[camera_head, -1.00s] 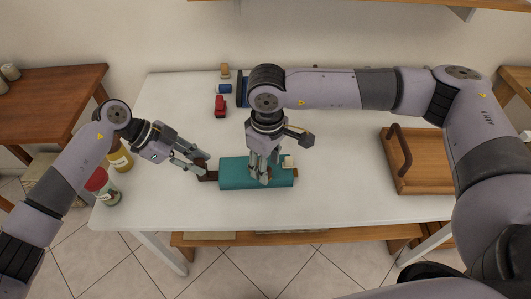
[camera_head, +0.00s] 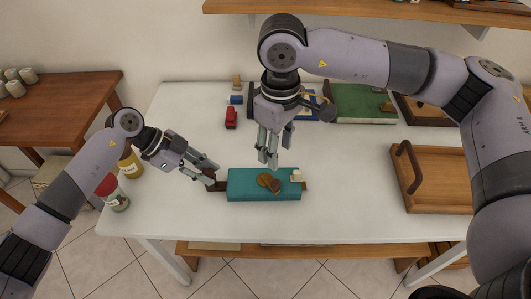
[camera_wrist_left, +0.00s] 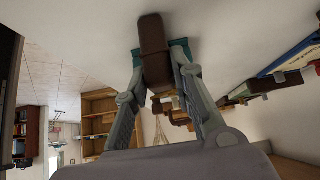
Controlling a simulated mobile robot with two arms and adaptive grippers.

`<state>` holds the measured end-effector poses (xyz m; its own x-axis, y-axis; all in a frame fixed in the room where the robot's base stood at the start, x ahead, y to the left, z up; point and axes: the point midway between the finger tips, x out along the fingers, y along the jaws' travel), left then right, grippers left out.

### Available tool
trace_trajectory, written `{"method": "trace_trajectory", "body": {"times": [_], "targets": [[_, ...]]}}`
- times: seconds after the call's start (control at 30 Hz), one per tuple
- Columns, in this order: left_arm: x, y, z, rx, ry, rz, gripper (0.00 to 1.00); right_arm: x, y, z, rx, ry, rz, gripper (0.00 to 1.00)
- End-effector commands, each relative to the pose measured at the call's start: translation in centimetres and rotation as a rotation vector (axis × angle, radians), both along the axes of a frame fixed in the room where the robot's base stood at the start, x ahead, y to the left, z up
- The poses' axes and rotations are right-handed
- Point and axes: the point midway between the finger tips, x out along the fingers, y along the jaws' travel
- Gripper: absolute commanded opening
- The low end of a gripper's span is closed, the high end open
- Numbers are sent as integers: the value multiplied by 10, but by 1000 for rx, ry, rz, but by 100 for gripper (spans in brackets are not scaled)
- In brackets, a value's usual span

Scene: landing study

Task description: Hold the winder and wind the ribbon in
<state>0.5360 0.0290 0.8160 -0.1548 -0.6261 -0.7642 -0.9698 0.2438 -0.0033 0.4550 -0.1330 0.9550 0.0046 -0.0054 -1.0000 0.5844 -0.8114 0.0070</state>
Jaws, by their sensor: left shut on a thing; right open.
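The winder is a teal box (camera_head: 247,187) lying on the white table, with a round brown crank (camera_head: 268,181) on its top and a small cream piece (camera_head: 297,175) at its right end. A dark brown handle (camera_head: 208,181) sticks out at its left end. My left gripper (camera_head: 213,175) is shut on this handle; the left wrist view shows the brown handle (camera_wrist_left: 153,45) between the fingers. My right gripper (camera_head: 272,161) is open and empty, above and just behind the crank, apart from it. I cannot make out the ribbon clearly.
A wooden tray with a handle (camera_head: 432,190) lies at the right. A red object (camera_head: 231,117) and a blue one (camera_head: 236,99) stand behind. Jars (camera_head: 113,195) stand at the left edge. A green board (camera_head: 362,105) lies at the back right.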

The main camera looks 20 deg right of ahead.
Motion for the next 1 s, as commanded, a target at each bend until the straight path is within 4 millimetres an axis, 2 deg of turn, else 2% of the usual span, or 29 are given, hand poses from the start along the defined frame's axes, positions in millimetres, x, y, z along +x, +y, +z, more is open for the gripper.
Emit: {"method": "trace_trajectory", "body": {"times": [0.03,0.3,0.33,0.67,1.0], "targets": [[-3,3,-8,14,10,0,0,0,0,-1,0,0,0,42],[-3,3,-8,14,10,0,0,0,0,-1,0,0,0,42],[-3,3,-8,14,10,0,24,0,0,-1,0,0,0,42],[-1,1,-3,5,4,0,46,0,0,-1,0,0,0,42],[0,2,1,2,1,0,46,0,0,0,0,0,0,42]]}}
